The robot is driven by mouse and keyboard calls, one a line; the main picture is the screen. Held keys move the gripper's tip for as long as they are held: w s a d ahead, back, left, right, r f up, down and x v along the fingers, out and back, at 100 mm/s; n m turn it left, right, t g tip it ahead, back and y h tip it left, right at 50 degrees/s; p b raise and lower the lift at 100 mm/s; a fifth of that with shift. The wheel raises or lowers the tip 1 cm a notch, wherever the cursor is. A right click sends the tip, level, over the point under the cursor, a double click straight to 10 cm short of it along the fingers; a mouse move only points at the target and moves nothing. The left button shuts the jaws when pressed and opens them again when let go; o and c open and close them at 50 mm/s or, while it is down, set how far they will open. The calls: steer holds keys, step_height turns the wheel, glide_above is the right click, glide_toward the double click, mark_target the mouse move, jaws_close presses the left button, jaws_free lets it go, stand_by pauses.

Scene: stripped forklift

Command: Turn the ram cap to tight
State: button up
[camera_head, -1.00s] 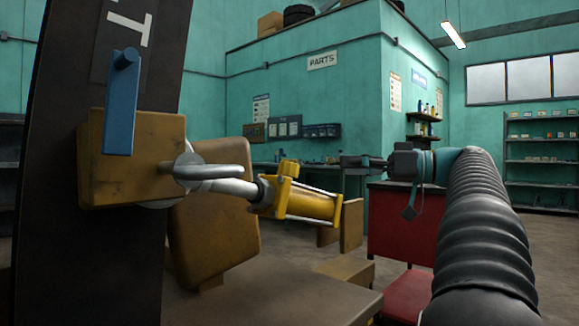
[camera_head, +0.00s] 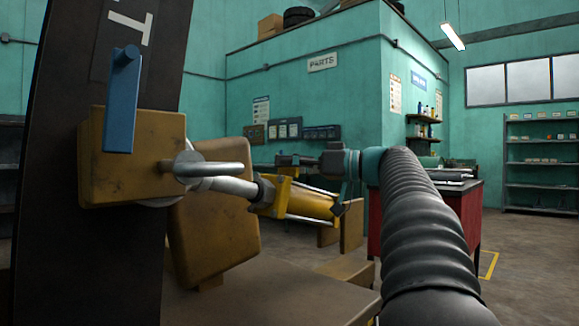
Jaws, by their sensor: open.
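A yellow ram (camera_head: 310,204) with thin silver side rods tilts down to the right from a silver rod (camera_head: 225,185). I cannot tell which part is the ram cap. A silver disc with a bar handle (camera_head: 215,168) stands out from a yellow block (camera_head: 120,180), left of the ram. My gripper (camera_head: 281,160) points left, just above the ram's left end in the picture, open and holding nothing.
A blue lever (camera_head: 122,105) hangs on the yellow block, against a dark upright mast (camera_head: 60,130). A red cabinet (camera_head: 465,210) is behind my arm. Open floor shows at the right.

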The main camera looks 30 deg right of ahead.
steer(key=shift+w+a, duration=0.1)
steer(key=shift+w, duration=0.05)
steer(key=shift+c, duration=0.2)
steer(key=c, duration=1.1)
steer(key=shift+h, duration=0.3)
